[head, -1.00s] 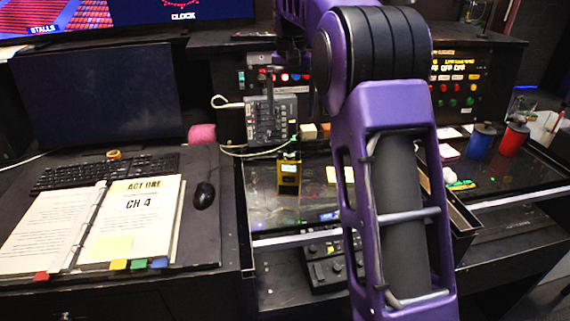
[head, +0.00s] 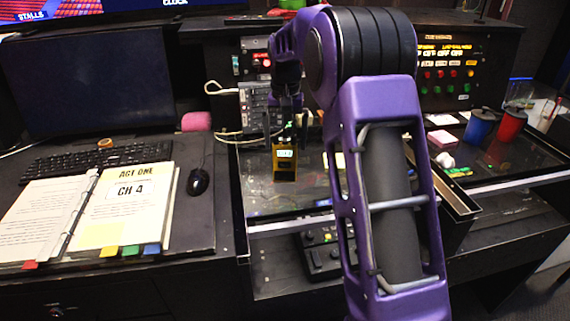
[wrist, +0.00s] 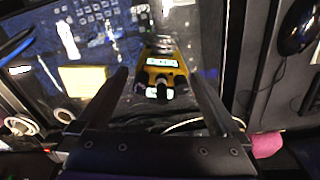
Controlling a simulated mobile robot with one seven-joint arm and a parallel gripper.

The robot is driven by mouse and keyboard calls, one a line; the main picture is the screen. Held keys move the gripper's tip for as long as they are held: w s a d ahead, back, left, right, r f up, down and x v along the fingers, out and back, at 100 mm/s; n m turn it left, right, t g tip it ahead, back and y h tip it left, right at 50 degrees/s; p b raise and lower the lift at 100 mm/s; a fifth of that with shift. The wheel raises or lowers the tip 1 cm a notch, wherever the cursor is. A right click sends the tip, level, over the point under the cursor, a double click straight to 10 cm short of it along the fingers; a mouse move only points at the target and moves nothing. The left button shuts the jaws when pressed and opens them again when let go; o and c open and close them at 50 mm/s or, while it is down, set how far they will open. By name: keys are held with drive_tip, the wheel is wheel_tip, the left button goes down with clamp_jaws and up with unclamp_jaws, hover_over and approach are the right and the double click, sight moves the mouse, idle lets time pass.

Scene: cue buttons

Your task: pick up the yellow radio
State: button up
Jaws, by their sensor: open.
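The yellow radio (head: 285,160) stands upright on the dark glossy desk surface, with a lit greenish display on its face. In the wrist view the radio (wrist: 161,68) shows from above, with its dark antenna or knob end toward my gripper. My gripper (wrist: 160,85) is open, with one finger on each side of the radio in that picture. I cannot tell how far the fingertips are above it. In the head view my gripper (head: 291,118) is small and dark, just above the radio, and its fingers are hard to make out.
A yellow sticky note (wrist: 84,78) lies beside the radio. An open binder (head: 125,195), a mouse (head: 198,181) and a keyboard (head: 80,163) are at left. A blue cup (head: 480,127) and a red cup (head: 511,125) stand at right. A button panel (head: 447,75) stands behind.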

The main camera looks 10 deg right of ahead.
sight(285, 153)
wheel_tip(285, 153, down, 4)
drive_tip(key=shift+w+r, duration=0.1)
drive_tip(key=shift+r, duration=0.25)
drive_tip(key=c, duration=1.4)
